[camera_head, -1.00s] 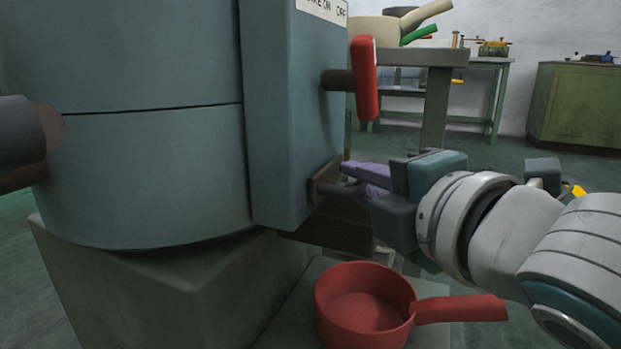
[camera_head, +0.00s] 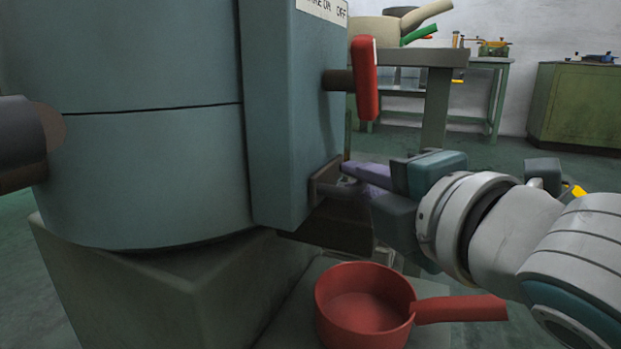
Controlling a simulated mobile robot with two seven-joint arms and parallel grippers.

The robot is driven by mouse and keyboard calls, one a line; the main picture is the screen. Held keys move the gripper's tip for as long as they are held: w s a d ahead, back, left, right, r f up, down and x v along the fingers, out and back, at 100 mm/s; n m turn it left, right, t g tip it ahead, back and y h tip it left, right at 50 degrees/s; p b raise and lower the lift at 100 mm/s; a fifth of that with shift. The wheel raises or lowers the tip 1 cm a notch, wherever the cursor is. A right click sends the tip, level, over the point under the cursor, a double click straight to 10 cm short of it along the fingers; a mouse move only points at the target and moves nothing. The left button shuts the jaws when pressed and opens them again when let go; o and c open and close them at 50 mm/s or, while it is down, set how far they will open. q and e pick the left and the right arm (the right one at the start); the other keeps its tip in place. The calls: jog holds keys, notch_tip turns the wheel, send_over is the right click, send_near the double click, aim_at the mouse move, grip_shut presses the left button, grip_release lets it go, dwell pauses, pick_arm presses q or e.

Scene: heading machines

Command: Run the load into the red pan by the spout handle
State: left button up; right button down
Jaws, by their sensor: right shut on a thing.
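The red pan (camera_head: 322,300) sits low in front of the machine, under the spout (camera_head: 340,228), its handle pointing right. It looks empty. The spout handle (camera_head: 326,180) is a dark bar on the lower front of the blue-grey machine (camera_head: 150,170), just above the spout. My right gripper (camera_head: 362,180) comes in from the right at the handle's height. Its purple fingers are shut on the handle, and partly hide it. My left gripper is not in view.
A red lever (camera_head: 366,80) sticks out of the machine above my right gripper, under a partly cut-off ON/OFF label (camera_head: 322,10). Behind stand a grey-green stand (camera_head: 437,105), a table (camera_head: 495,95) with pots and a green cabinet (camera_head: 580,105). Floor between them is clear.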

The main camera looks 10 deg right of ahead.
jog(key=shift+s+d, duration=0.15)
jog(key=shift+d, duration=0.05)
jog(key=s+d+p, duration=0.2)
jog(key=shift+d+f, duration=0.1)
jog(key=shift+d, duration=0.3)
jog(key=c, duration=1.2)
grip_release()
jog(key=shift+w, duration=0.1)
jog(key=shift+o, duration=0.2)
jog(key=p+v, duration=0.3)
jog(key=v, duration=0.7)
jog(key=shift+p, duration=0.4)
